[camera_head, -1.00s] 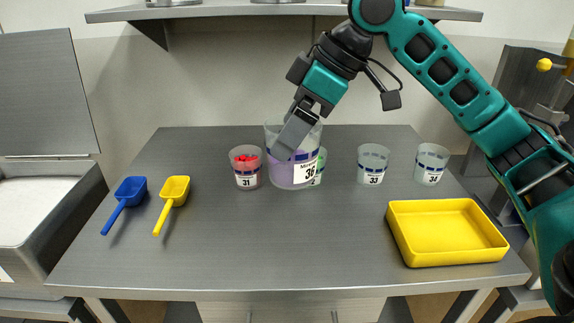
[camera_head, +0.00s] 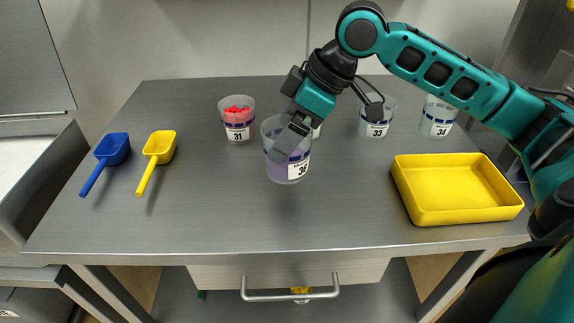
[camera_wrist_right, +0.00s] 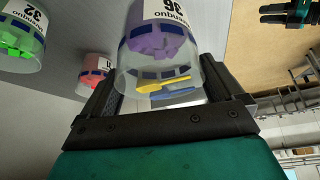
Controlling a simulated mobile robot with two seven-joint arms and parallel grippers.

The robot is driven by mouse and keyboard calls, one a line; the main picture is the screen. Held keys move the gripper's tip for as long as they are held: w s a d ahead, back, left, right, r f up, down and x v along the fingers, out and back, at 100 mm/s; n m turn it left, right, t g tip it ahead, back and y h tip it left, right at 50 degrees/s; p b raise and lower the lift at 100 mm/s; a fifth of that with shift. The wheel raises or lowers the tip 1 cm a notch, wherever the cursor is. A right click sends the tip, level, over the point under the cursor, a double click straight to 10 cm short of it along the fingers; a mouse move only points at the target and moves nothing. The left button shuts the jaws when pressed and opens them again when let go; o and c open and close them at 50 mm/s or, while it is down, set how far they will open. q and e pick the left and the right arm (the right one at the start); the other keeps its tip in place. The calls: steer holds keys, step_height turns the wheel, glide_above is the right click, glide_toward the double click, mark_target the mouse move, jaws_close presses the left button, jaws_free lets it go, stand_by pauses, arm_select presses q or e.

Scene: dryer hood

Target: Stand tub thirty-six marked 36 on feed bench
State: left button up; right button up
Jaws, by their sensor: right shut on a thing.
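Tub thirty-six (camera_head: 287,165) is a clear tub with purple contents, a blue band and a white label marked 36. My right gripper (camera_head: 290,137) is shut on it, and it looks upright over the middle of the grey feed bench (camera_head: 210,215). I cannot tell whether its base touches the top. In the right wrist view tub thirty-six (camera_wrist_right: 165,50) sits between the two dark fingers of my right gripper (camera_wrist_right: 168,88). My left gripper (camera_wrist_right: 280,13) seems to show small at the top right of that view, too small to read its jaws.
Tub 31 (camera_head: 237,122) with red contents stands behind to the left. Tubs 33 (camera_head: 376,118) and 34 (camera_head: 437,118) stand to the right. Tub 32 (camera_wrist_right: 20,42) holds green pieces. A yellow tray (camera_head: 458,195), blue scoop (camera_head: 113,148) and yellow scoop (camera_head: 160,147) flank clear front space.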

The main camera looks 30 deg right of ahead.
steer(key=shift+f, duration=1.35)
step_height(320, 180, down, 4)
steer(key=shift+r+b, duration=0.25)
steer(key=shift+b, duration=0.4)
steer(key=shift+f, duration=0.3)
arm_select(q)
steer(key=shift+w+d, duration=0.5)
arm_select(e)
steer(key=o, duration=0.9)
arm_select(q)
steer(key=shift+f, duration=0.1)
steer(key=shift+s, duration=0.1)
